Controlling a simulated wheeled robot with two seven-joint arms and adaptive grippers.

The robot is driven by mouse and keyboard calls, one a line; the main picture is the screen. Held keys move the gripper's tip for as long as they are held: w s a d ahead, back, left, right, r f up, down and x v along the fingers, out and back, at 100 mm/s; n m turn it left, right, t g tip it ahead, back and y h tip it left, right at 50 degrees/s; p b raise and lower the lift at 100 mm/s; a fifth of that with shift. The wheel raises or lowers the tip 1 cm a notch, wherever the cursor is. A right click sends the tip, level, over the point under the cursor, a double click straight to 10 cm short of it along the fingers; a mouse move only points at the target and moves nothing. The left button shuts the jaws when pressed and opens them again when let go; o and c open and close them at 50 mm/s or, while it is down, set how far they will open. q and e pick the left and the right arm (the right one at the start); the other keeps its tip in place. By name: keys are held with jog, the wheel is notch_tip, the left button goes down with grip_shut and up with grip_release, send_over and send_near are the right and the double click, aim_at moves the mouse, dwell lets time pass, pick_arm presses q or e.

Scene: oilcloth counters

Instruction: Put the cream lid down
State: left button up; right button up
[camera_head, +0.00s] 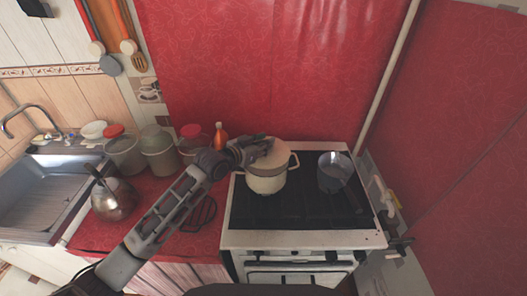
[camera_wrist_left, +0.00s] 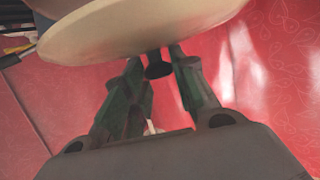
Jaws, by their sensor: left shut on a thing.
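The cream lid (camera_head: 277,154) is over the cream pot (camera_head: 266,184) on the stove in the head view. I cannot tell whether it touches the pot's rim. My left gripper (camera_head: 258,148) reaches in from the left and hides part of the lid. In the left wrist view the lid (camera_wrist_left: 130,25) is a broad pale disc across the top. Its black knob (camera_wrist_left: 158,69) sits between the fingertips of my left gripper (camera_wrist_left: 160,75), which is shut on it. My right gripper is not in view.
A grey saucepan (camera_head: 334,170) stands on the stove (camera_head: 300,212) right of the pot. Jars with red lids (camera_head: 124,152), an orange bottle (camera_head: 220,136) and a metal kettle (camera_head: 113,199) stand on the red counter (camera_head: 160,188). A sink (camera_head: 48,192) is at far left.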

pick_arm(q)
jog(key=shift+f, duration=1.8)
jog(key=shift+f, duration=0.1)
jog(key=o, duration=1.1)
jog(key=shift+c, duration=0.2)
jog(key=b+v, duration=0.1)
jog(key=v, duration=1.1)
